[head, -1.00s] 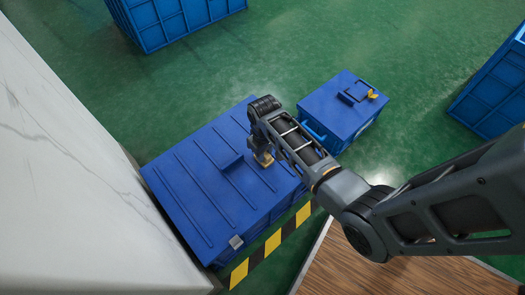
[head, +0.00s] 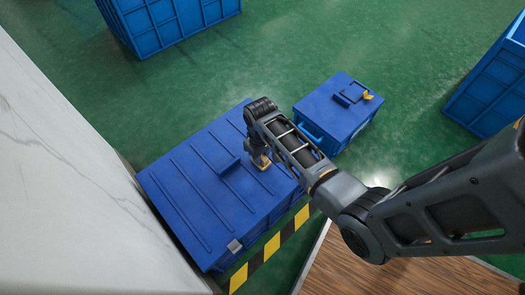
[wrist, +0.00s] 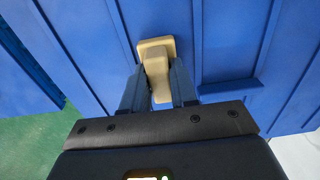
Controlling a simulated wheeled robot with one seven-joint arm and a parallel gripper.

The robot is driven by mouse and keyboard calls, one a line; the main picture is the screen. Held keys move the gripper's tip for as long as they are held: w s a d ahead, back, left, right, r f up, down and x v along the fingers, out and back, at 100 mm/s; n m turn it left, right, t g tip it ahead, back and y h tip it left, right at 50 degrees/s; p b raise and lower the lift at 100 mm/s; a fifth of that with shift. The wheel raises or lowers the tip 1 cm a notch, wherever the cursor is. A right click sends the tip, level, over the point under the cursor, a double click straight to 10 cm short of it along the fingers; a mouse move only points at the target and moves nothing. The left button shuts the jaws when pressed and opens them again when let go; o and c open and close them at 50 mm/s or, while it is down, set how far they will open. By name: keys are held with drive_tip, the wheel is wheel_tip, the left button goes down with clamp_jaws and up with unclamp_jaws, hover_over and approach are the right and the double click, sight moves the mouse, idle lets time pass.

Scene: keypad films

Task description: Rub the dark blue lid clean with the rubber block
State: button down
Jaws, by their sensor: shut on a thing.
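The dark blue lid (head: 190,205) is the ribbed top of a large blue box at the centre left, with a raised handle in its middle. In the wrist view the lid (wrist: 225,40) fills most of the picture. My gripper (wrist: 157,85) is shut on a tan rubber block (wrist: 154,50), which has a wider flat end away from the fingers. The block is at the lid's surface between ribs; I cannot tell for certain whether it touches. In the head view my gripper (head: 259,158) is over the lid's right part. No clear dirt mark shows.
A smaller blue box (head: 322,108) with a handle and a yellow latch stands just right of my forearm. A white marbled surface (head: 60,190) borders the left. Blue crates (head: 172,27) stand farther back. Green floor (head: 265,60) lies open between them.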

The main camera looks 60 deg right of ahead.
drive_tip(key=shift+r+p, duration=3.75)
drive_tip(key=shift+r, duration=0.3)
